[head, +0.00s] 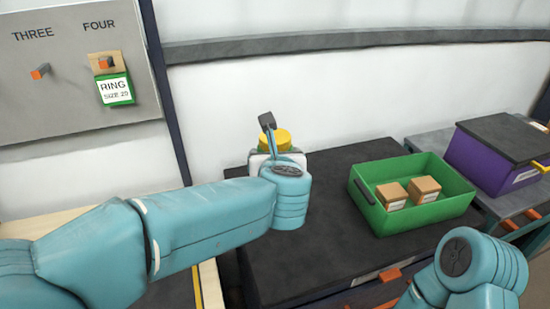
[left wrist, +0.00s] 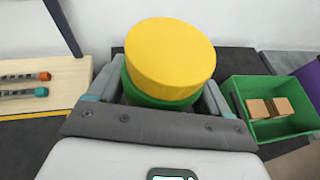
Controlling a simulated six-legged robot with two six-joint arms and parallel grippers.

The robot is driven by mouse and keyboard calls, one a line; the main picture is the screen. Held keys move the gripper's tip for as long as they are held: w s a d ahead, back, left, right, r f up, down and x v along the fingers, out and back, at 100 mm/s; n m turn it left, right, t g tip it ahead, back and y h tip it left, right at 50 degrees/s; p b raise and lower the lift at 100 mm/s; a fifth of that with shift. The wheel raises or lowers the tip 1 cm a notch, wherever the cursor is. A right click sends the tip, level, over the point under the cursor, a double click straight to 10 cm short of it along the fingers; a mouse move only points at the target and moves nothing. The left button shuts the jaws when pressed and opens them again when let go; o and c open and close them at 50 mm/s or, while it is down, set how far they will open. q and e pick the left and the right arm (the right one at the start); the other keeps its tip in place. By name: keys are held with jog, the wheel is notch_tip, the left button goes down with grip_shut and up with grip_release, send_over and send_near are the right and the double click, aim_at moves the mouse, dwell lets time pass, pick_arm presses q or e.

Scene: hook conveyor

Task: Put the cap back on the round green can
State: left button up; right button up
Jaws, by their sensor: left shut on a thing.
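The round green can (left wrist: 150,101) is between the two fingers of my left gripper (left wrist: 164,85) in the left wrist view. The fingers lie along the sides of its green body, and the gripper is shut on it. The yellow cap (left wrist: 170,52) is on top of the can, and I cannot tell whether it is fully seated. In the head view the yellow cap (head: 277,138) shows just beyond my left wrist, which hides most of the can. My right arm is at the lower right, with its gripper out of view.
A green crate (head: 440,213) with two cardboard boxes (head: 408,192) stands on the dark tabletop (head: 335,240). A purple box with a dark lid (head: 495,150) is at the right. Bare tabletop lies left of the crate.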

pick_arm(q)
jog(key=o, duration=0.8)
jog(key=shift+c, duration=0.2)
jog(key=c, duration=0.8)
jog(key=w+a+f, duration=0.1)
jog(key=a+f, duration=0.1)
jog(key=a, duration=0.1)
jog(key=w+a+f+n+y, duration=0.1)
jog(key=a, duration=0.3)
jog(key=w+a+f+n+y, duration=0.1)
jog(key=a+f, duration=0.1)
jog(key=a, duration=0.2)
jog(key=shift+a+f, duration=0.25)
jog(key=shift+f, duration=0.1)
jog(key=shift+c, duration=0.2)
jog(key=s+a+f, duration=0.4)
jog(key=a+f, duration=0.9)
jog(key=a, duration=0.1)
jog(key=s+d+f+m+h, duration=0.1)
jog(key=s+d+m+h, duration=0.1)
jog(key=d, duration=0.4)
jog(key=shift+s+f+m+h, duration=0.3)
jog(key=shift+s+h, duration=0.1)
jog(key=shift+s, duration=0.25)
